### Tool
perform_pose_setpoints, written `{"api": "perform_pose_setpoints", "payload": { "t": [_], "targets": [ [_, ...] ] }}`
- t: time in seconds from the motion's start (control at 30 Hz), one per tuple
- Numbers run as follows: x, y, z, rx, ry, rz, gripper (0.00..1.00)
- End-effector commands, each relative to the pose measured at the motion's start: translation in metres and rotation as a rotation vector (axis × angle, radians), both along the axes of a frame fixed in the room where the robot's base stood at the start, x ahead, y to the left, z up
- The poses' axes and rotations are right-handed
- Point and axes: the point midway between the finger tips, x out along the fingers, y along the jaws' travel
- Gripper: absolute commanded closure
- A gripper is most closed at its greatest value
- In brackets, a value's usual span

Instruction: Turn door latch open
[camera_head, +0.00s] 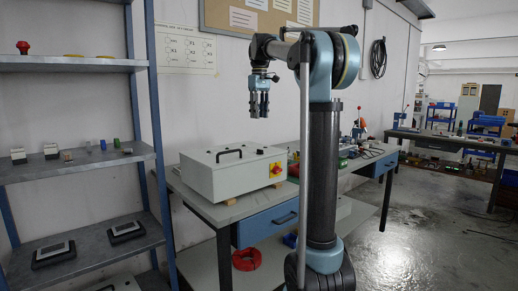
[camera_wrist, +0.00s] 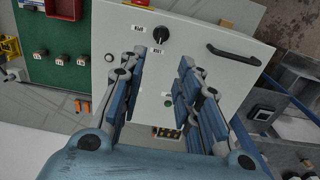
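A pale grey-white box (camera_head: 232,178) stands on the workbench, with a black handle (camera_head: 229,154) on its top. In the wrist view the box's panel (camera_wrist: 215,25) carries a black round knob (camera_wrist: 160,34), which looks like the door latch, between two small labels too blurred to read. A black bar handle (camera_wrist: 233,54) and a green button (camera_wrist: 168,102) are also on the panel. My gripper (camera_head: 259,112) points down above the box, apart from it. In the wrist view my gripper (camera_wrist: 161,57) is open and empty, with the knob just beyond its fingertips.
A red-and-yellow switch (camera_head: 276,169) is on the box's front. A shelf rack (camera_head: 75,155) with small items stands left. The bench (camera_head: 225,213) holds tools to the right. The air above the box is clear.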

Motion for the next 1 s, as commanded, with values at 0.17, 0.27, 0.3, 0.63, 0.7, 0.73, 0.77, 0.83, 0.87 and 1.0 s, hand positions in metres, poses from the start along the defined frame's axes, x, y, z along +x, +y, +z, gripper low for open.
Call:
{"api": "perform_pose_setpoints", "payload": {
  "t": [0.17,0.27,0.3,0.63,0.7,0.73,0.77,0.83,0.87,1.0],
  "targets": [
    [-0.001,0.0,-0.031,0.001,-0.001,0.0,0.69],
    [0.0,0.0,-0.049,0.001,-0.001,0.0,0.69],
    [-0.001,0.0,-0.056,0.001,-0.001,0.0,0.69],
    [0.0,0.0,-0.113,0.001,-0.002,0.0,0.69],
    [-0.001,0.0,-0.123,0.001,-0.002,0.0,0.69],
    [-0.001,0.0,-0.127,0.001,-0.002,0.0,0.69],
    [-0.001,0.0,-0.13,0.001,-0.002,0.0,0.69],
    [-0.001,0.0,-0.137,0.001,-0.002,0.0,0.69],
    [-0.001,0.0,-0.14,0.001,-0.002,0.0,0.69],
    [-0.001,0.0,-0.147,0.001,-0.002,0.0,0.69]
  ]
}}
